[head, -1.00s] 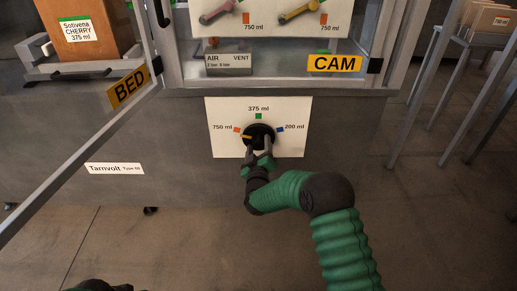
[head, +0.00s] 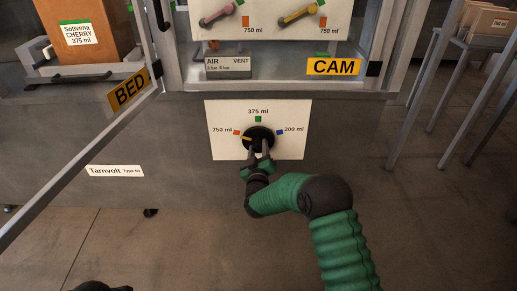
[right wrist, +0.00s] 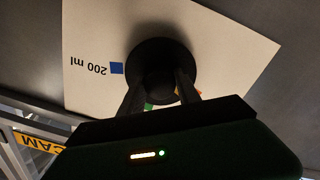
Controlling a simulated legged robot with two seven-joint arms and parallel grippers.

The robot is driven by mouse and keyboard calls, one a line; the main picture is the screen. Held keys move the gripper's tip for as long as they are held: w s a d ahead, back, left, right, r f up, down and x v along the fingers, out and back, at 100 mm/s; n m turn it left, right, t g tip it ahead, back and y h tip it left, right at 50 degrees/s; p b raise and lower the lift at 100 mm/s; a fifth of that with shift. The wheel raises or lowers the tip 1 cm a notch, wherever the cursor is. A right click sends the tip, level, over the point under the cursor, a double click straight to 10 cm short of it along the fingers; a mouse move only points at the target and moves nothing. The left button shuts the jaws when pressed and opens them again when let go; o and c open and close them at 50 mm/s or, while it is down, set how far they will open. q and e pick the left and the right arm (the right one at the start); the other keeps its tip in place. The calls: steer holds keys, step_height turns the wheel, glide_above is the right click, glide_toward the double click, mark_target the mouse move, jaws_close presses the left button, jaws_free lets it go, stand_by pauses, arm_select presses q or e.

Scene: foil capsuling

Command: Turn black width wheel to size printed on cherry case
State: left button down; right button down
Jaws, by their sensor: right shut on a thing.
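The black width wheel (head: 258,137) sits on a white plate (head: 290,148) low on the machine front. Its yellow pointer is at the left, toward the orange 750 ml mark (head: 236,132). A green 375 ml mark (head: 258,119) is above the wheel and a blue 200 ml mark (head: 280,132) is at its right. My right gripper (head: 260,154) is shut on the wheel from below. In the right wrist view its fingers reach the wheel (right wrist: 162,62) and hide part of it. The cherry case (head: 92,25) at upper left reads 375 ml.
A BED sign (head: 129,90) is on the frame at left. A metal-legged stand (head: 440,90) is at right. Floor in front is clear.

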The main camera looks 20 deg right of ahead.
steer(key=m+p, duration=0.1)
steer(key=m, duration=0.2)
steer(key=shift+a, duration=0.15)
steer(key=m+p, duration=0.1)
steer(key=m, duration=0.2)
steer(key=shift+m, duration=0.3)
steer(key=m, duration=0.3)
steer(key=shift+f+m+p, duration=0.1)
steer(key=shift+m+p, duration=0.2)
steer(key=shift+m, duration=1.6)
steer(key=shift+f, duration=0.1)
steer(key=c, duration=1.1)
jaws_free()
steer(key=shift+o, duration=1.2)
